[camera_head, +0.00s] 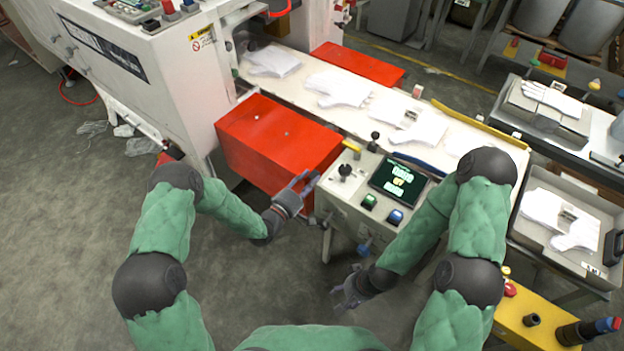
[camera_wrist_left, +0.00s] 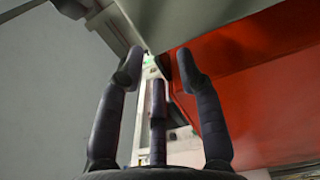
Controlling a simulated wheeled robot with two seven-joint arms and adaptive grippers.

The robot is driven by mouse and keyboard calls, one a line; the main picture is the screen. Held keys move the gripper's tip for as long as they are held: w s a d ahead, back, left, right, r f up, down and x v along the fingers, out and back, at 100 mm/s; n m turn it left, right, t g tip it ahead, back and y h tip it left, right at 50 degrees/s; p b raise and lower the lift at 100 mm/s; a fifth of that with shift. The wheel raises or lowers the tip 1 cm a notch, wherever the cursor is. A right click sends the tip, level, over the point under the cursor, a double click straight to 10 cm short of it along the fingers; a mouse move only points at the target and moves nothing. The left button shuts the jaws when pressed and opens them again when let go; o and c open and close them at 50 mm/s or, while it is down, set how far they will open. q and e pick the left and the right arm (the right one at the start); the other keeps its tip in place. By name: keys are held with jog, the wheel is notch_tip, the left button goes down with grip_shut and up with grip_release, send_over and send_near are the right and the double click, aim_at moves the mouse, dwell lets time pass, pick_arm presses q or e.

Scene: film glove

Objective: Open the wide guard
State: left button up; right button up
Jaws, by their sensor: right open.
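The wide red guard (camera_head: 280,140) is a box-shaped cover on the near side of the white machine, beside the conveyor. In the left wrist view a red panel (camera_wrist_left: 255,85) fills the right side, under a grey-green edge. My left gripper (camera_head: 307,181) is at the guard's lower right corner, close to its front face; I cannot tell if they touch. In the left wrist view its fingers (camera_wrist_left: 160,65) are spread with nothing between them. My right gripper (camera_head: 340,288) is open and empty, low in front of the control panel.
The control panel (camera_head: 362,190) with a screen, knobs and buttons stands just right of the guard. White gloves (camera_head: 335,88) lie along the conveyor (camera_head: 300,80). A second red cover (camera_head: 357,66) is on its far side. Grey floor (camera_head: 70,200) at left is mostly clear.

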pick_arm(q)
jog(key=shift+x, duration=1)
grip_shut()
jog(key=shift+r, duration=0.1)
